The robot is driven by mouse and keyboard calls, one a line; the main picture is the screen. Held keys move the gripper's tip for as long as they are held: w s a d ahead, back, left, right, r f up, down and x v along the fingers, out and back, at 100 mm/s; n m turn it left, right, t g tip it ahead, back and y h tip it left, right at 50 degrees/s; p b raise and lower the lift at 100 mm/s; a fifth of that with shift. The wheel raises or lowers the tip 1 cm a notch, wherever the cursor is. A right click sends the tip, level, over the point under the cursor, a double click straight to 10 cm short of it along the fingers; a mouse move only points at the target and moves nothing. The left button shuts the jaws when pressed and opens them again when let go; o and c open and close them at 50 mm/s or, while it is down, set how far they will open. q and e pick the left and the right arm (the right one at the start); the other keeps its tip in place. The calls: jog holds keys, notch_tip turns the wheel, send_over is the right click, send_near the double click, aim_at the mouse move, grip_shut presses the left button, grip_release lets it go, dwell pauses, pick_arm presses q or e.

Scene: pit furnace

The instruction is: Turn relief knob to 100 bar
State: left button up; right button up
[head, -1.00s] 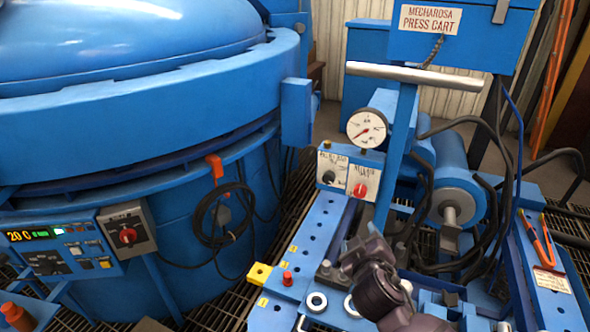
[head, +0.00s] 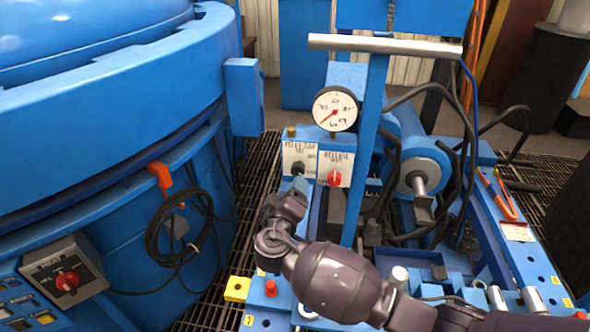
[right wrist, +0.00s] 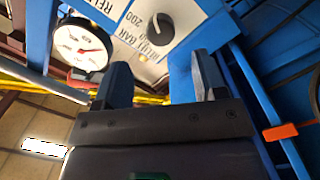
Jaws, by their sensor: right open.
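The relief knob (head: 298,168) is a dark round knob on the left of a white panel (head: 317,160) below the pressure gauge (head: 335,109). In the right wrist view the black knob (right wrist: 160,28) shows with "200" and "BAR" printed beside it. My right gripper (head: 299,186) is just below the knob in the head view. In the right wrist view its two fingers (right wrist: 162,62) are apart, with nothing between them, and the knob lies beyond their tips. The exact setting of the knob is too small to read. My left gripper is not in view.
A red release knob (head: 335,178) sits right of the relief knob. A blue post with a grey handle bar (head: 385,45) rises beside the gauge. The blue furnace (head: 110,95) stands at left, with a hanging cable (head: 170,225). Dark hoses run at right.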

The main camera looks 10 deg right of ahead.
aim_at(298, 170)
jog(key=b+x, duration=0.1)
jog(key=x, duration=0.7)
jog(key=shift+f, duration=0.2)
jog(key=shift+w+d+r, duration=0.1)
jog(key=shift+w+r, duration=0.05)
jog(key=shift+w, duration=0.2)
jog(key=shift+c, duration=0.7)
jog(key=c, duration=0.8)
